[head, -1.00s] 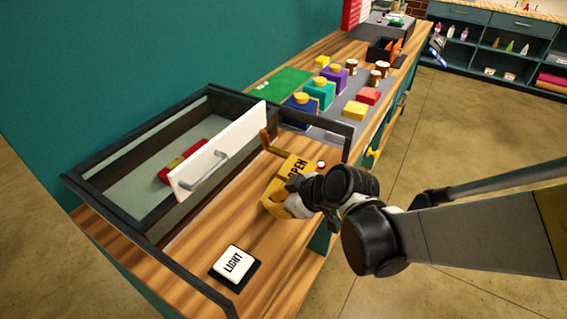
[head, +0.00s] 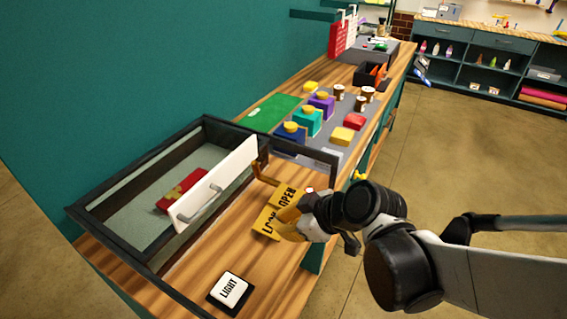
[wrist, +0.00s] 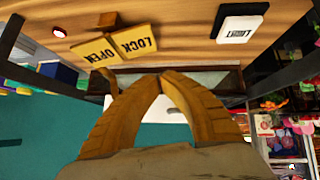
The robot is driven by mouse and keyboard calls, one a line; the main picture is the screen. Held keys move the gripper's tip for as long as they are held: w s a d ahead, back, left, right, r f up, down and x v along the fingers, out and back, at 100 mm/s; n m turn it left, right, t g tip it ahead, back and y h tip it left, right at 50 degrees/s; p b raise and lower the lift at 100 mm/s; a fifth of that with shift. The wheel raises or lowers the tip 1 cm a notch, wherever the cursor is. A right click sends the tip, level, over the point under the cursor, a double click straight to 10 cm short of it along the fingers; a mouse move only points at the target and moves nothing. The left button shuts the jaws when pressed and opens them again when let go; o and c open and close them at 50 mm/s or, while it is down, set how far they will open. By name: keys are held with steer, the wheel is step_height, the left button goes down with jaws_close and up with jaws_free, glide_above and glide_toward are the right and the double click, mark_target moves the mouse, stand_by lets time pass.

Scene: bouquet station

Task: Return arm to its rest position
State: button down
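My gripper (head: 283,224) is at the front edge of the wooden counter, over or beside the yellow LOCK and OPEN plates (head: 282,205), and partly covers them in the head view. Its orange fingers (wrist: 160,78) meet at the tips in the wrist view, with nothing seen between them. The arm reaches in from the right. An orange lever (head: 264,174) stands behind the plates, close to the white panel. Whether the gripper touches the counter cannot be told.
A dark-framed case (head: 75,213) with a white handled panel (head: 215,184) holds a red box (head: 183,190). A LIGHT switch (head: 230,290) is at the near end. The floor (head: 455,150) on the right is open.

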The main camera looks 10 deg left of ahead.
steer(key=shift+s+d+r, duration=0.2)
steer(key=shift+d+r, duration=0.05)
steer(key=shift+r, duration=0.1)
steer(key=s+d+r+m+t+h+b, duration=0.1)
steer(key=s+d+m+h, duration=0.2)
steer(key=d+m, duration=0.4)
steer(key=s+d+m+t+h+b, duration=0.1)
steer(key=s+d+m+h, duration=0.2)
steer(key=d, duration=1.4)
steer(key=m+h, duration=0.1)
steer(key=m, duration=0.3)
steer(key=shift+s+r+h+b, duration=0.3)
steer(key=shift+r+h+b, duration=0.05)
steer(key=shift+h+b, duration=0.05)
steer(key=shift+d, duration=0.1)
